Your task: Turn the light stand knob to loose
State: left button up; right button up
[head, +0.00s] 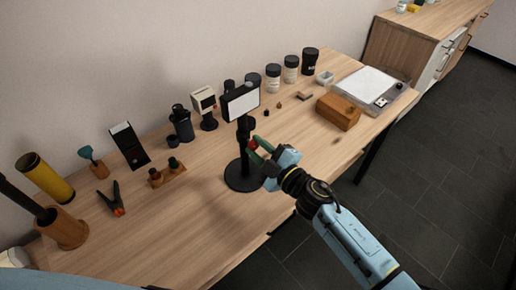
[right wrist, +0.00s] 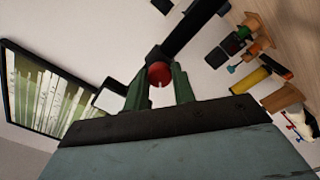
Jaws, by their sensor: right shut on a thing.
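The light stand (head: 243,176) stands upright on the table, with a round black base, a black post and a white rectangular light panel (head: 241,104) on top. Its red knob (head: 252,145) sits on the side of the post. The knob shows as a red ball in the right wrist view (right wrist: 160,74). My right gripper (head: 258,146) reaches in from the right, its green fingers shut on the knob, one on each side. The fingers hide part of the knob in the head view. In the head view, my left gripper is not visible.
Several dark and white jars (head: 291,69) stand along the back of the wooden table (head: 200,220). The front middle is clear.

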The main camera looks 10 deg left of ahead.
jog(key=n+b, duration=0.1)
jog(key=n, duration=0.5)
jog(key=n+b, duration=0.1)
jog(key=n, duration=0.5)
dwell(0.5)
jog(key=o, duration=1)
jog(key=v, duration=1.3)
jog(key=shift+s+d, duration=0.15)
